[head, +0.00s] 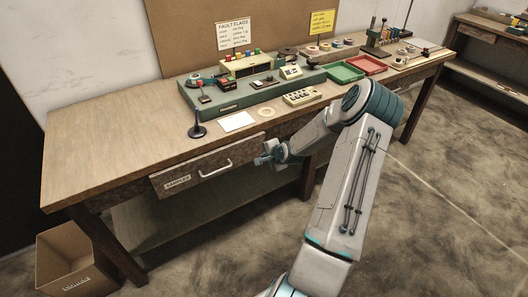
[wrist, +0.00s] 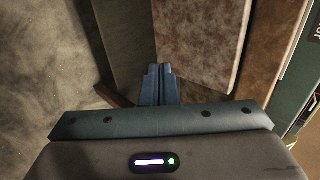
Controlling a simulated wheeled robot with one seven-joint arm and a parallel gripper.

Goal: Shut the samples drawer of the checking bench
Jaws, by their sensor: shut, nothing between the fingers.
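The samples drawer (head: 215,177) is under the bench's front edge in the head view, with a SAMPLES label at its left and a pale bar handle (head: 215,169). Its front seems to stand a little out from the bench, but how far is hard to tell. My gripper (head: 260,160) is at the drawer's right end, beyond the handle. In the wrist view my gripper (wrist: 158,72) is shut and empty, its blue fingertips together near the lower edge of a mottled brown panel (wrist: 200,40), seemingly the drawer front. I cannot tell whether they touch it.
The checking bench (head: 100,150) bears a green console (head: 215,103), a black stand (head: 197,130), a white card (head: 236,121), a tape roll (head: 266,112), and green (head: 345,73) and red (head: 368,65) trays. A cardboard box (head: 70,262) stands on the floor at left. The floor at right is clear.

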